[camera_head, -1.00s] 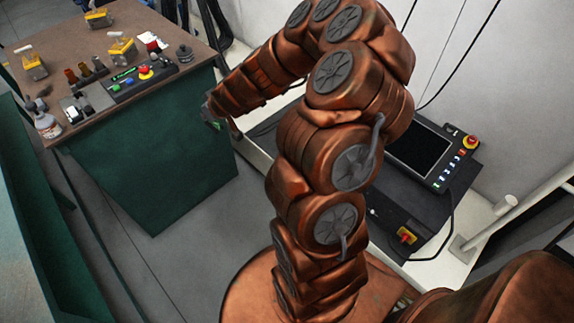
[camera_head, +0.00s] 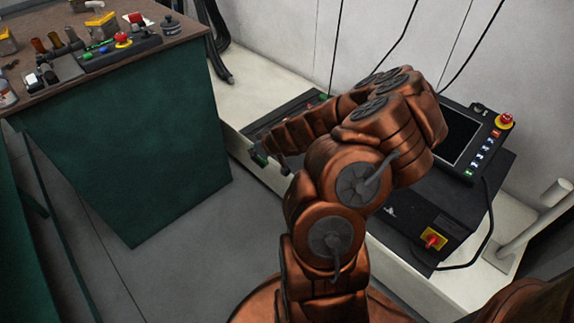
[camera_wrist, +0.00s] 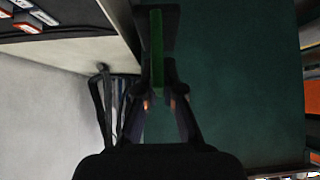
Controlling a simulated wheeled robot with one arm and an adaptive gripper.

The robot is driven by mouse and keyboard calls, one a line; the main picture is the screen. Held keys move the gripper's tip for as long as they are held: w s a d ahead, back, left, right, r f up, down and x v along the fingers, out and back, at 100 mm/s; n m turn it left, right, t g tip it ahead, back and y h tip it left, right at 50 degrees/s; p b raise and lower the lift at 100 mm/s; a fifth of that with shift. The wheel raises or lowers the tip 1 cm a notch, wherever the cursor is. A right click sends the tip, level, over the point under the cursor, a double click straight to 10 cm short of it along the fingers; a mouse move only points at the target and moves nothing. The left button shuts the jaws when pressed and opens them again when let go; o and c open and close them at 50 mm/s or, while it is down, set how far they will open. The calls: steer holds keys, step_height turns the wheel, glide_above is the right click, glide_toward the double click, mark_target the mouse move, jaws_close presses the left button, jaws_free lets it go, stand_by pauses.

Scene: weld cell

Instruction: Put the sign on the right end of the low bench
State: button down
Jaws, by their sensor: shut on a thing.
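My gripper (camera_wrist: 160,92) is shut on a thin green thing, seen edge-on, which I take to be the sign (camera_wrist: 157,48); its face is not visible. In the head view my gripper (camera_head: 264,156) is at the end of the copper arm, and only a small bit of green shows there. The low bench (camera_head: 241,88) is the white ledge along the wall. My gripper appears by its front edge, left of the middle; I cannot tell the height. In the wrist view the bench (camera_wrist: 85,52) is at the upper left, apart from the sign.
A black tray (camera_head: 283,117) lies on the bench behind my gripper. A black control box (camera_head: 420,222) with a screen panel (camera_head: 462,138) takes up the bench farther right, near a white post (camera_head: 530,225). The green workbench (camera_head: 135,150) with several tools stands at left.

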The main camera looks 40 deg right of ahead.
steer(key=s+d+f+b, duration=0.3)
steer(key=d+f+b, duration=0.15)
steer(key=f, duration=0.45)
steer(key=s+d+p, duration=0.2)
steer(key=s+d, duration=0.2)
steer(key=shift+g, duration=0.5)
steer(key=w+d+b, duration=0.1)
steer(key=w+d, duration=0.2)
steer(key=w+d+b, duration=0.1)
steer(key=w+d, duration=0.1)
steer(key=w, duration=0.2)
steer(key=w+d+f+b, duration=0.1)
steer(key=w+d+b, duration=0.1)
steer(key=w+d, duration=0.1)
steer(key=shift+w+d, duration=0.35)
steer(key=shift+w, duration=0.2)
steer(key=shift+w+d, duration=0.3)
steer(key=shift+w, duration=0.3)
steer(key=shift+f+b, duration=1)
steer(key=shift+f, duration=0.65)
steer(key=shift+f, duration=0.15)
steer(key=c, duration=1.3)
jaws_free()
